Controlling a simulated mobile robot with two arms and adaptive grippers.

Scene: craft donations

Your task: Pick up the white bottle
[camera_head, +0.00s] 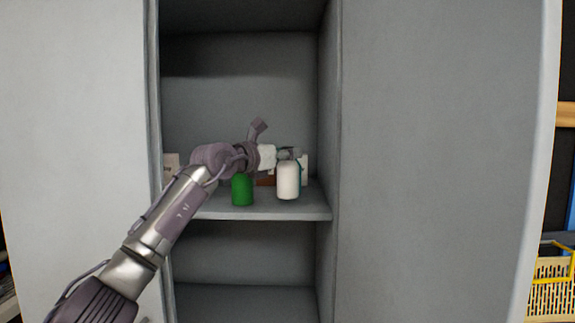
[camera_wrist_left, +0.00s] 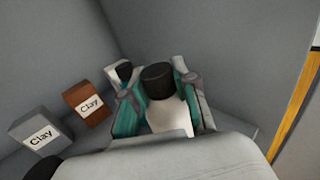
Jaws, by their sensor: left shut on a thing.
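The white bottle (camera_head: 288,182) stands upright near the front edge of the cabinet shelf, on the right side. In the left wrist view the white bottle (camera_wrist_left: 170,114) has a black cap and sits between the teal finger pads. My left gripper (camera_head: 289,157) reaches in from the left and is shut on the bottle's upper part. It also shows in the left wrist view (camera_wrist_left: 160,100), one finger on each side of the bottle. The bottle's cap is hidden in the head view. I cannot tell whether the bottle's base touches the shelf. My right gripper is not in view.
A green bottle (camera_head: 242,189) stands left of the white one, under my left wrist. Clay boxes, one brown (camera_wrist_left: 89,102) and one grey (camera_wrist_left: 40,136), stand on the shelf. Cabinet walls (camera_head: 329,150) enclose the space.

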